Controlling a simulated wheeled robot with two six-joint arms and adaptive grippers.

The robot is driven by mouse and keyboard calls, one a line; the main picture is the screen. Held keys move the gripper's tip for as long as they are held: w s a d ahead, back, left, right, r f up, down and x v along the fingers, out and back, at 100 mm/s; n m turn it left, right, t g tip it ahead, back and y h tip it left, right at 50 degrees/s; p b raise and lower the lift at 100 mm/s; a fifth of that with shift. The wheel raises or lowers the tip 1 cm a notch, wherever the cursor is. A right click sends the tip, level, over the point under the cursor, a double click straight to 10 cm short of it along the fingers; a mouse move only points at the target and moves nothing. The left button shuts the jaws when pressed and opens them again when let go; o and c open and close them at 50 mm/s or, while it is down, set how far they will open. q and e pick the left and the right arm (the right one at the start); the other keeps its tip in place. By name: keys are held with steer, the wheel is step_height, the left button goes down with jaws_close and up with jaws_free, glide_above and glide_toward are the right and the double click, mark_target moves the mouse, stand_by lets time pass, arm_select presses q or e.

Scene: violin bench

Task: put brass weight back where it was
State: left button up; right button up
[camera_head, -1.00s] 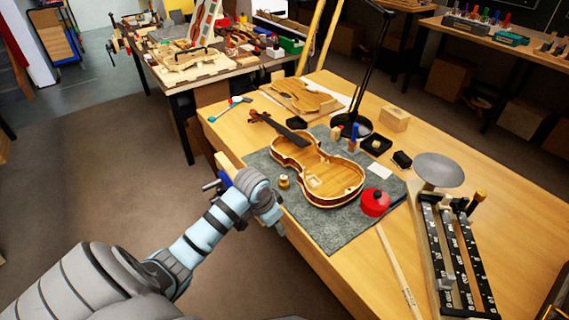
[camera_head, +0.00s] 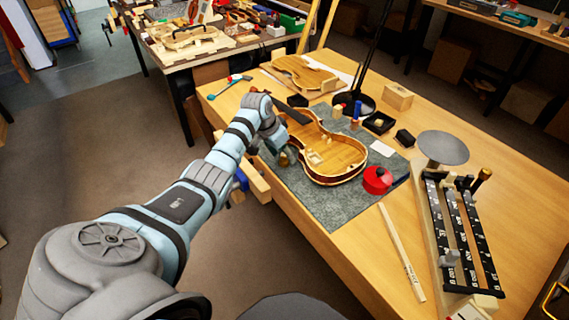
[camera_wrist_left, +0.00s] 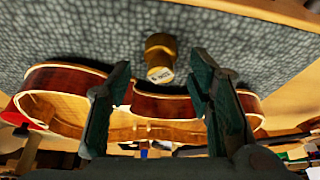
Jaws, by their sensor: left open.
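The brass weight (camera_wrist_left: 160,56) is a small gold cylinder with a pale, marked end face. In the left wrist view it sits on the grey mat (camera_wrist_left: 60,30), beside the open violin body (camera_wrist_left: 165,107). My left gripper (camera_wrist_left: 160,76) is open, with its two dark fingers spread either side of the weight's line; I cannot tell how far off the weight is. In the head view my left gripper (camera_head: 278,146) is over the mat's left edge, by the violin body (camera_head: 335,158), and largely hides the weight. My right gripper is not in view.
A red round container (camera_head: 377,180) stands on the mat's right part. A balance scale with a grey pan (camera_head: 442,148) and black numbered beams (camera_head: 460,235) stands at the right. A lamp base (camera_head: 353,104), wooden block (camera_head: 397,96) and black boxes (camera_head: 379,123) are behind. A wooden strip (camera_head: 401,250) lies in front.

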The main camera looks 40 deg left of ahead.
mark_target(284, 155)
arm_select(q)
steer(key=shift+x, duration=1)
steer(key=shift+c, duration=0.3)
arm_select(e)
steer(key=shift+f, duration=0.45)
arm_select(q)
steer(key=shift+s, duration=0.1)
jaws_close()
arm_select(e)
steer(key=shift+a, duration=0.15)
arm_select(q)
step_height(284, 155, up, 20)
steer(key=p, duration=0.3)
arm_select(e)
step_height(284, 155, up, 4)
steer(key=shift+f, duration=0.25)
